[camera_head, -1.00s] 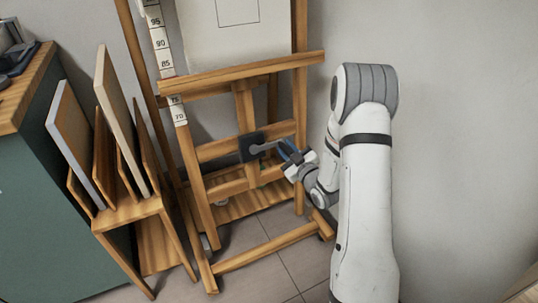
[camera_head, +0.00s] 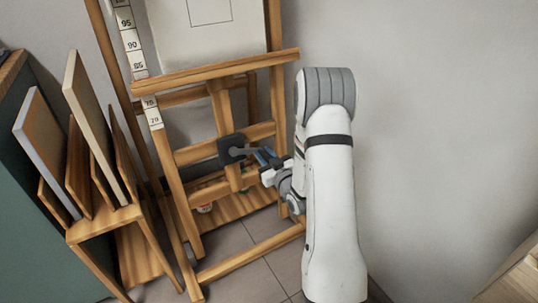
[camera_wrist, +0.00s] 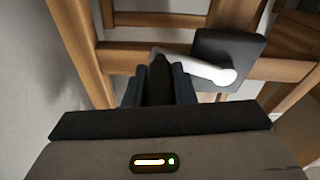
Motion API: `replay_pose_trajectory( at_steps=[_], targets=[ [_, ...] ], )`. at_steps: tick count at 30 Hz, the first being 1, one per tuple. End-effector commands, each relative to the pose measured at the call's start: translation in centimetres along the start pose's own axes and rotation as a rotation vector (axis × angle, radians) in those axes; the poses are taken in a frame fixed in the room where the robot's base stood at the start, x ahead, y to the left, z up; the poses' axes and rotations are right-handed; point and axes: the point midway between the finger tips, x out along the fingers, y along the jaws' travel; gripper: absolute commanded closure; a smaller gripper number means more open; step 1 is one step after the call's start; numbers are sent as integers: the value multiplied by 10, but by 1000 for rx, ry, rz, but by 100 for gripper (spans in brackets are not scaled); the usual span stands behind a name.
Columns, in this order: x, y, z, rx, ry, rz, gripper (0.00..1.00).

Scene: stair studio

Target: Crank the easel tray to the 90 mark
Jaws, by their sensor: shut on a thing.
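The wooden easel tray (camera_head: 215,72) crosses the easel and covers the scale strip (camera_head: 132,43) between the 85 and 75 labels. The 90 label sits above it. Below it, a dark crank box (camera_head: 228,143) is mounted on the easel, and it shows large in the wrist view (camera_wrist: 230,50). Its grey crank arm (camera_wrist: 195,67) reaches to a dark handle grip (camera_wrist: 160,80). My gripper (camera_wrist: 158,88) has its blue fingers on either side of this grip and is shut on it; it also shows in the head view (camera_head: 265,160).
A wooden rack (camera_head: 105,222) with several upright panels stands left of the easel, beside a green cabinet (camera_head: 25,210). A white canvas (camera_head: 205,38) is above the tray. A wooden surface (camera_head: 515,275) shows at lower right. The wall side on the right is open.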

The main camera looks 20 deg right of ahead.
Motion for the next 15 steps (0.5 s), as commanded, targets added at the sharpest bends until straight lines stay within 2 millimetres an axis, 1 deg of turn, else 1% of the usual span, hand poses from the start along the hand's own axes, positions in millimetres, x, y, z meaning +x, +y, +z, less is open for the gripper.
replay_pose_trajectory(
  at_steps=[1, 3, 4, 11, 15],
  targets=[
    [1, -5, 0, -1, 0, -14, 100],
    [0, -5, 0, -2, 0, -14, 100],
    [0, -5, 0, -2, -1, -14, 74],
    [-1, -1, 0, -1, -2, -5, 56],
    [-2, 0, 1, -1, -2, -1, 55]
  ],
)
